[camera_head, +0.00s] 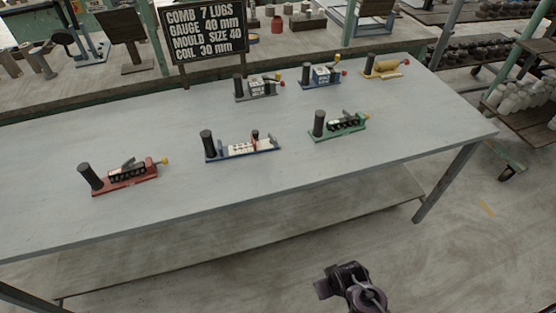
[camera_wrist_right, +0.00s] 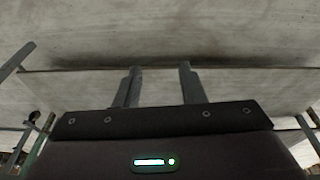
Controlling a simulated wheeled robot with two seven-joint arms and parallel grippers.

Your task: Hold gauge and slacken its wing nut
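Several small tools with black cylindrical handles stand on the grey table. The one that looks most like the gauge (camera_head: 240,150) is at the front middle, with a blue base, a white marked plate and a small dark red upright piece. A wing nut is too small to make out. My right gripper (camera_wrist_right: 159,68) shows in the right wrist view with its two fingers apart and nothing between them. In the head view a dark part of my arm shows at the bottom, in front of and apart from the table. My left gripper is not in view.
A red tool (camera_head: 125,176) is at the left and a green one (camera_head: 338,128) at the right. Grey (camera_head: 258,88), blue (camera_head: 321,75) and yellow (camera_head: 386,68) tools stand behind. A black sign (camera_head: 204,29) rises at the back edge. The table's (camera_head: 330,165) front strip is clear.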

